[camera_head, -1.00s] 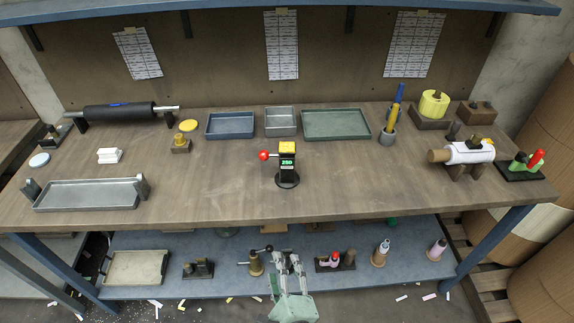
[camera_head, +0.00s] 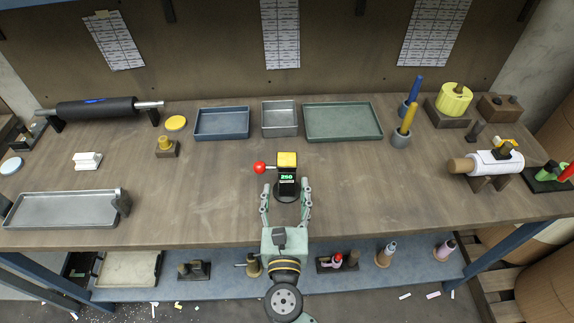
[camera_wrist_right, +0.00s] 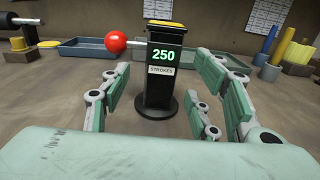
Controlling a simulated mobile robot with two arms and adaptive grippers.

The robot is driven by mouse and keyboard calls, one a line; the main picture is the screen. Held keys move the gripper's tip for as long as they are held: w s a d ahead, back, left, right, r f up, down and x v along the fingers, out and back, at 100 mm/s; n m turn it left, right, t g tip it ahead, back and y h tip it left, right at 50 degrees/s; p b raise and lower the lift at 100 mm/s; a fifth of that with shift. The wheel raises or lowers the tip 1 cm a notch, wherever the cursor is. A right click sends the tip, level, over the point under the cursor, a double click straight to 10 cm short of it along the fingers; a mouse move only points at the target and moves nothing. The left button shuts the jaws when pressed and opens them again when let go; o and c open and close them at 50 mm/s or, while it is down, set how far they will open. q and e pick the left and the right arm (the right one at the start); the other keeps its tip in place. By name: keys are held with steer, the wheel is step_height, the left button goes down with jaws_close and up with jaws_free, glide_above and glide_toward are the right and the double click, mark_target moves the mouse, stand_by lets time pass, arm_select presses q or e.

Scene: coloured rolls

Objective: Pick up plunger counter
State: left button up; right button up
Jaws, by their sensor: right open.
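The plunger counter (camera_head: 287,175) stands upright on the workbench. It is a black post on a round black base with a yellow top, a red ball on a side rod at its left and a green "250" display. My right gripper (camera_head: 287,190) is open, with its fingers on either side of the counter's lower part. In the right wrist view the counter (camera_wrist_right: 163,68) stands between the open fingers (camera_wrist_right: 160,95), with gaps on both sides and no clear contact. My left gripper is not in view.
Blue (camera_head: 222,136), grey (camera_head: 279,132) and green (camera_head: 343,138) trays lie behind the counter. A metal tray (camera_head: 60,222) is at front left. A blue holder with a yellow rod (camera_head: 407,120) and a white roll (camera_head: 497,163) are at right. The bench around the counter is clear.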

mark_target(286, 180)
steer(key=w+p, duration=0.2)
steer(key=w, duration=0.1)
steer(key=shift+w+d+r, duration=0.2)
steer(key=shift+w+r, duration=0.05)
steer(key=shift+r, duration=0.1)
steer(key=shift+w+d+f, duration=0.1)
steer(key=shift+w+f, duration=0.05)
steer(key=shift+w, duration=0.5)
steer(key=shift+w+d+f, duration=0.1)
steer(key=shift+w, duration=0.5)
steer(key=shift+w+f, duration=0.1)
steer(key=shift+w, duration=0.15)
steer(key=shift+c, duration=1.1)
steer(key=c, duration=0.8)
jaws_close()
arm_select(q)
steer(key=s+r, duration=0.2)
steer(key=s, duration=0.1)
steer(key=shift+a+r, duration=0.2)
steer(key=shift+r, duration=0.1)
